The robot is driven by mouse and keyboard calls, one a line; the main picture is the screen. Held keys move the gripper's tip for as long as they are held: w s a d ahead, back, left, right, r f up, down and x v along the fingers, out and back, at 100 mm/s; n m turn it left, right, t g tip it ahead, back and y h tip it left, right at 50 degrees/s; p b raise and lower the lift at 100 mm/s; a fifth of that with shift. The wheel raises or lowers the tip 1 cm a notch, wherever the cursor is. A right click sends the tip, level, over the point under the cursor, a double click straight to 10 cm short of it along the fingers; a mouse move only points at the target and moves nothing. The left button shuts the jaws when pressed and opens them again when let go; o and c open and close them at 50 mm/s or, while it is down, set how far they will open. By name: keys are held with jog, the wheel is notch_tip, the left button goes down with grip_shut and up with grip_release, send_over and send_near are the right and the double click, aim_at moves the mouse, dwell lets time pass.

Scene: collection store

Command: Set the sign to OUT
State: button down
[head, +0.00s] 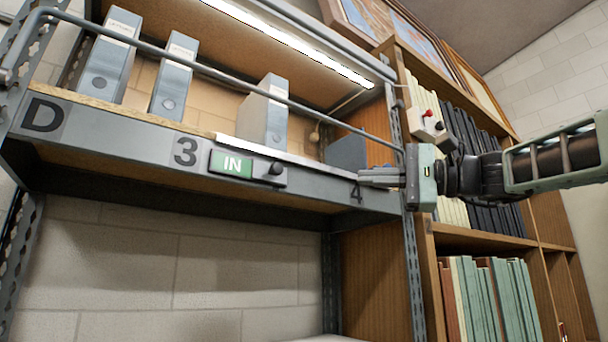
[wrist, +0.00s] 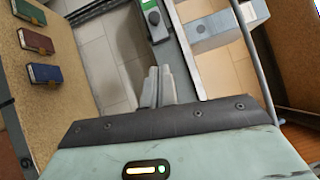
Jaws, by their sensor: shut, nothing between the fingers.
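The sign (head: 232,164) on the shelf's front edge shows a green face reading IN. A dark knob (head: 276,168) sits on its grey slide plate at the right. In the wrist view the sign's green part (wrist: 148,4) is at the top edge, with the knob (wrist: 154,18) just below it. My gripper (head: 362,178) is to the right of the sign, near the shelf label 4, apart from the knob. In the wrist view my gripper's fingers (wrist: 158,72) are together and hold nothing.
Grey box files (head: 265,112) stand on the shelf behind a grey rail (head: 230,80). A bookcase (head: 470,238) with books is at the right. In the wrist view several small coloured books (wrist: 35,42) lie on a board at the left. The space below the shelf looks clear.

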jog(key=p, duration=0.7)
send_near(263, 162)
jog(key=w+a, duration=0.1)
jog(key=w+a+f, duration=0.1)
jog(key=shift+w+f, duration=0.15)
jog(key=shift+w, duration=0.1)
jog(key=s+a+b, duration=0.1)
jog(key=a, duration=0.1)
jog(key=s+a+b, duration=0.1)
jog(key=s+a, duration=0.1)
jog(key=s+a+b, duration=0.1)
jog(key=a, duration=0.1)
jog(key=shift+s+a+b, duration=0.3)
jog(key=shift+a+b, duration=0.05)
jog(key=shift+b, duration=0.05)
